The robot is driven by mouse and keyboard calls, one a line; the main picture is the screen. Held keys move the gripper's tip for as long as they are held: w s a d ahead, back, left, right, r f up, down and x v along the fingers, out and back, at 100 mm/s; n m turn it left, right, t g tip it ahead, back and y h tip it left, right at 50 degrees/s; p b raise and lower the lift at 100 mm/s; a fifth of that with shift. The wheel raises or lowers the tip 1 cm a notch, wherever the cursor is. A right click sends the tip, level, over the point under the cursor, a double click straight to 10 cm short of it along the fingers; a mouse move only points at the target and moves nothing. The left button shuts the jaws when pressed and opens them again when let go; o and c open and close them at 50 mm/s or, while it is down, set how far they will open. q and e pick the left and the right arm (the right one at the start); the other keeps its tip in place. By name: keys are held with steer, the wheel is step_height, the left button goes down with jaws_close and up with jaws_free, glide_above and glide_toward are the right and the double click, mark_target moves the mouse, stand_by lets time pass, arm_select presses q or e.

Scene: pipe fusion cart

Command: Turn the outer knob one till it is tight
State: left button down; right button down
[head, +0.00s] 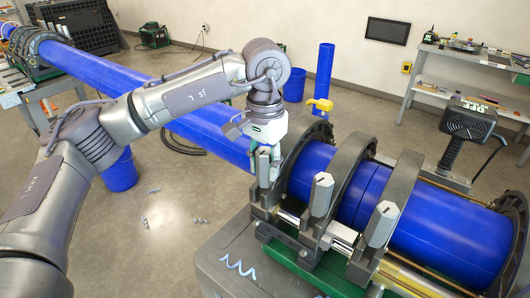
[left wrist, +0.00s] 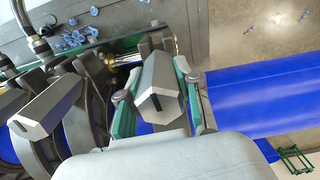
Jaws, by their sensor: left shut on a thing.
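The outer knob (head: 264,166) is a grey faceted post at the near left end of the clamp row on the pipe fusion cart. My left gripper (head: 268,160) comes down on it from above. In the left wrist view the knob (left wrist: 158,92) sits between the two green-lined fingers, and the left gripper (left wrist: 158,104) is shut on it. Its lower part is partly hidden by the fingers and the clamp. My right gripper is not in view.
Two similar grey knobs (head: 321,193) and (head: 381,223) stand to the right along the clamps. A blue pipe (head: 430,232) runs through the clamps. A black heater tool (head: 467,122) stands at the right. Blue shavings (left wrist: 72,38) lie on the cart top.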

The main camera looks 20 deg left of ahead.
arm_select(q)
steer(key=shift+m, duration=0.3)
steer(key=shift+f+m+b, duration=0.15)
steer(key=shift+m+b, duration=0.2)
steer(key=shift+m, duration=1.15)
steer(key=shift+m, duration=0.6)
jaws_free()
